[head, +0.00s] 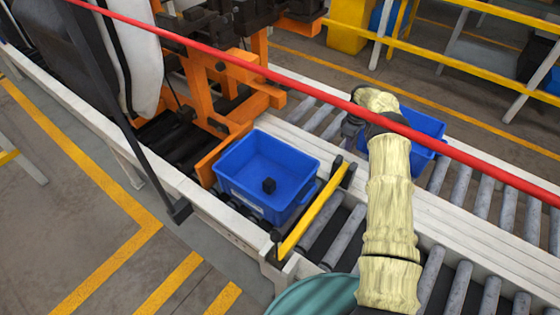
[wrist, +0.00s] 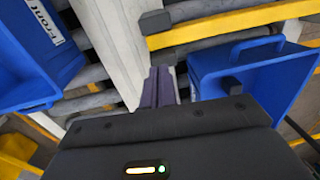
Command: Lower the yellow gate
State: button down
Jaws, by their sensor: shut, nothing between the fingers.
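The yellow gate (head: 312,212) is a narrow bar across the near roller lane, with dark fittings at both ends, close beside a blue bin (head: 262,168). It stands above the rollers. The wrist view shows the gate (wrist: 225,22) at the top, beyond and right of my fingers. My gripper (head: 350,128) is over the divider between the two lanes, past the gate's far end and apart from it. In the wrist view my gripper (wrist: 162,86) has its fingers together with nothing between them. My forearm partly hides the second lane.
The near bin holds a small dark block (head: 269,185). Another blue bin (head: 425,130) stands on the far lane behind my arm. A red bar (head: 250,68) crosses the head view. Orange machinery (head: 215,85) stands left of my gripper. Rollers right of the gate are bare.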

jog(key=f+b, duration=0.2)
jog(key=f, duration=0.1)
jog(key=w+f+b, duration=0.1)
jog(key=f, duration=0.1)
jog(key=shift+d, duration=0.4)
jog(key=shift+f, duration=0.1)
jog(key=shift+w, duration=0.1)
notch_tip(320, 180, up, 17)
jog(key=w, duration=0.1)
jog(key=shift+d, duration=0.4)
dwell(0.3)
jog(key=shift+w, duration=0.1)
